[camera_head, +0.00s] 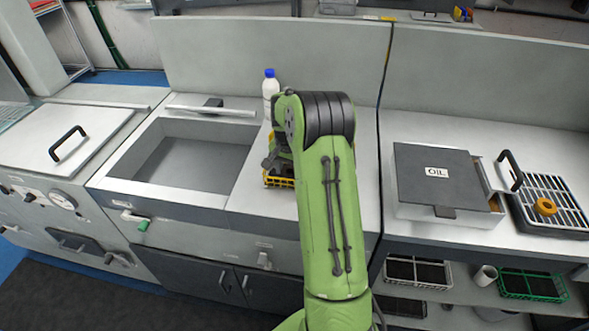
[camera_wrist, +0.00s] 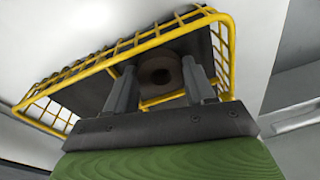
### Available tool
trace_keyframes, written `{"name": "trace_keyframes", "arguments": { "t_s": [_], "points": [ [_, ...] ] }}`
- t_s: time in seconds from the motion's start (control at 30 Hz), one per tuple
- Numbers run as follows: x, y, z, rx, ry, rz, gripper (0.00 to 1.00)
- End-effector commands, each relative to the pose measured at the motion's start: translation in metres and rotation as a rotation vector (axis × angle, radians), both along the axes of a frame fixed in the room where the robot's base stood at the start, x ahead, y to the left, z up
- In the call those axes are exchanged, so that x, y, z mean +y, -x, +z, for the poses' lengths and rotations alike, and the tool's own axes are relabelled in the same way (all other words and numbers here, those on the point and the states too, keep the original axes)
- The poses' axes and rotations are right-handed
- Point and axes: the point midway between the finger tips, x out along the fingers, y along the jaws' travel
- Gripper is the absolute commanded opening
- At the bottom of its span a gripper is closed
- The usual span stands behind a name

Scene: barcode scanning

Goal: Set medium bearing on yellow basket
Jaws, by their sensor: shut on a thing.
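The yellow wire basket (camera_wrist: 228,50) spreads across the wrist view, with a dark floor inside. In the head view a corner of the yellow basket (camera_head: 277,182) shows on the counter, left of my green arm, which hides the rest. A dark brown ring, the medium bearing (camera_wrist: 160,84), sits between the two grey fingers of my gripper (camera_wrist: 158,68). My gripper is shut on it, and the fingers reach over the basket's near rim. I cannot tell whether the bearing touches the basket floor. The head view mostly hides the gripper and does not show the bearing.
A white bottle with a blue cap (camera_head: 270,90) stands behind the basket. A sink (camera_head: 185,160) lies to the left. On the right are an OIL box (camera_head: 438,175) and a rack (camera_head: 565,190) with an orange ring (camera_head: 545,206). Baskets (camera_head: 530,285) sit on the shelf below.

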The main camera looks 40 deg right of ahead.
Motion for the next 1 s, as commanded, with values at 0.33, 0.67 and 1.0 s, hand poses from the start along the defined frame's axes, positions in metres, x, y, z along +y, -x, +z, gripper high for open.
{"name": "trace_keyframes", "arguments": {
  "t_s": [0.33,0.67,1.0],
  "points": [
    [0.000,0.000,-0.005,0.000,0.000,0.000,0.69],
    [0.000,0.000,-0.004,0.001,0.000,0.000,0.84],
    [0.006,0.008,0.070,-0.006,0.004,0.001,0.84]
  ]
}}
